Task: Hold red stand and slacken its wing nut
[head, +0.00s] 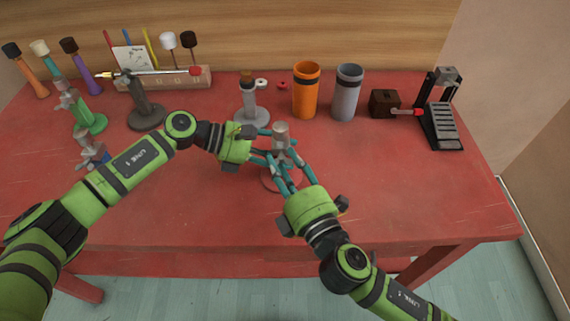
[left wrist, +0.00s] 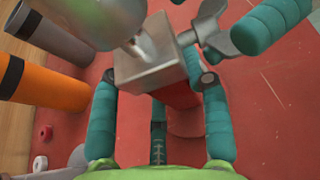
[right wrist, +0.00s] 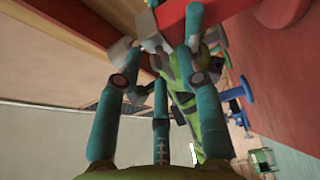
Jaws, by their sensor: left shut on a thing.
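The red stand (head: 271,182) stands upright near the middle of the red table, with a grey metal clamp head (head: 281,130) on top. My left gripper (head: 273,152) is at its post from the left and shut on it just below the clamp. The left wrist view shows the red post (left wrist: 181,95), the clamp block (left wrist: 148,62) and the grey wing nut (left wrist: 222,35) at the block's side. My right gripper (head: 287,165) comes from the front right. Its fingers are apart near the wing nut, one teal finger (left wrist: 272,20) beside it. Contact there is unclear.
A grey stand (head: 250,115), an orange tube (head: 306,90) and a grey tube (head: 347,92) stand behind. A black pedal (head: 440,125) is at the right. A dark stand (head: 146,115) and green stand (head: 92,123) are at the left. The front right tabletop is clear.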

